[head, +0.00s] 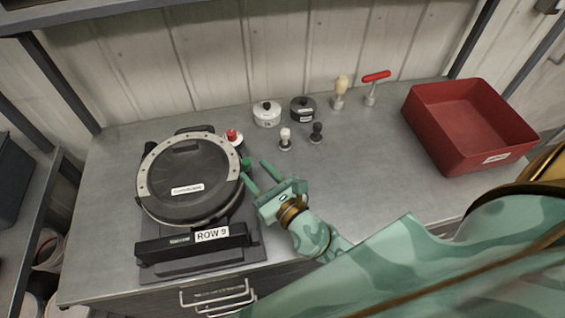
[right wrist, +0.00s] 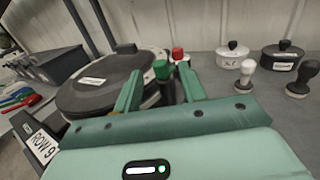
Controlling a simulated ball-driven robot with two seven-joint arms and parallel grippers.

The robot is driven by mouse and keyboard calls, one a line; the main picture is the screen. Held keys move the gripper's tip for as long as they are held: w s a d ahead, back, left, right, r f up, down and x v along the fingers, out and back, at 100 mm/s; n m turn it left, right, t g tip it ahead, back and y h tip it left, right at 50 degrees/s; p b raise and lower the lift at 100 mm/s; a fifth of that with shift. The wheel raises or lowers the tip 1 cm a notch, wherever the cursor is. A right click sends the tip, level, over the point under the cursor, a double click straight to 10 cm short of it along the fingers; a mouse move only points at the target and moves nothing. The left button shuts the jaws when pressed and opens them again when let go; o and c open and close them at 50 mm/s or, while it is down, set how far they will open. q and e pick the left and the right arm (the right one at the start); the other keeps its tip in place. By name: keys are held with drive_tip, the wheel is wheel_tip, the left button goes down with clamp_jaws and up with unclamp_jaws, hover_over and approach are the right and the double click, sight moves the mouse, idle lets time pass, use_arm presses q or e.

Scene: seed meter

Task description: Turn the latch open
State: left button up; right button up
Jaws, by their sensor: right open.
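The seed meter (head: 185,180) sits at the left of the bench, a round black housing with a pale studded rim and a "ROW 9" plate at its front; it also shows in the right wrist view (right wrist: 95,88). A green-capped dark part (head: 246,163), apparently the latch, stands at the meter's right side. In the right wrist view this green cap (right wrist: 161,69) appears between my fingers, with no clear contact. My right gripper (head: 254,171) is open and empty beside the meter's right rim. My left gripper is not in view.
A red-topped white part (head: 232,137) stands just behind the green cap. White (head: 266,114) and black (head: 303,109) lidded pots and several knobbed tools stand at the back. A red bin (head: 468,125) is at the right.

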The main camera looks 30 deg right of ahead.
drive_tip(key=s+d+b, duration=0.2)
drive_tip(key=s, duration=0.9)
